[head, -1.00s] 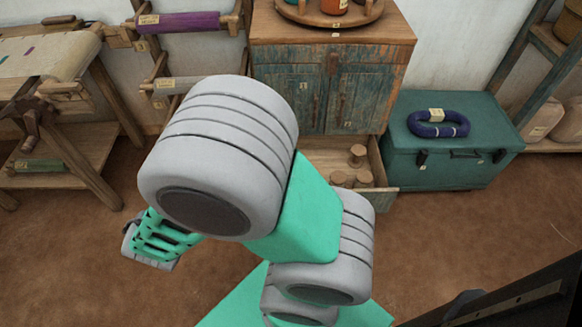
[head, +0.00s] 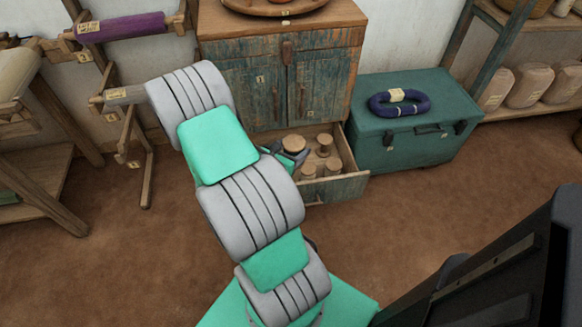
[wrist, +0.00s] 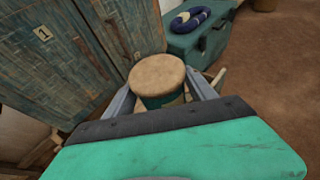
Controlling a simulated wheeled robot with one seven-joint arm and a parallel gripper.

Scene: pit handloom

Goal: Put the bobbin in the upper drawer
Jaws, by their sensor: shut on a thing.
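The bobbin (head: 293,143) has a round, pale wooden top. In the wrist view the bobbin (wrist: 157,76) sits between the two fingers, with a teal band below its top. My gripper (head: 289,152) is shut on it, at the left part of the open lower drawer (head: 338,189). I cannot tell whether the bobbin touches the drawer floor. The upper drawer (head: 330,39) is the narrow front under the cabinet top, above the two doors, and it looks closed. My arm hides the left part of the lower drawer.
Other wooden bobbins (head: 325,144) stand in the lower drawer. The weathered cabinet doors (head: 322,85) are shut. A teal chest (head: 415,132) with a blue yarn ring (head: 398,102) stands to the right. A round wooden tray (head: 283,8) is on the cabinet top. The floor in front is clear.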

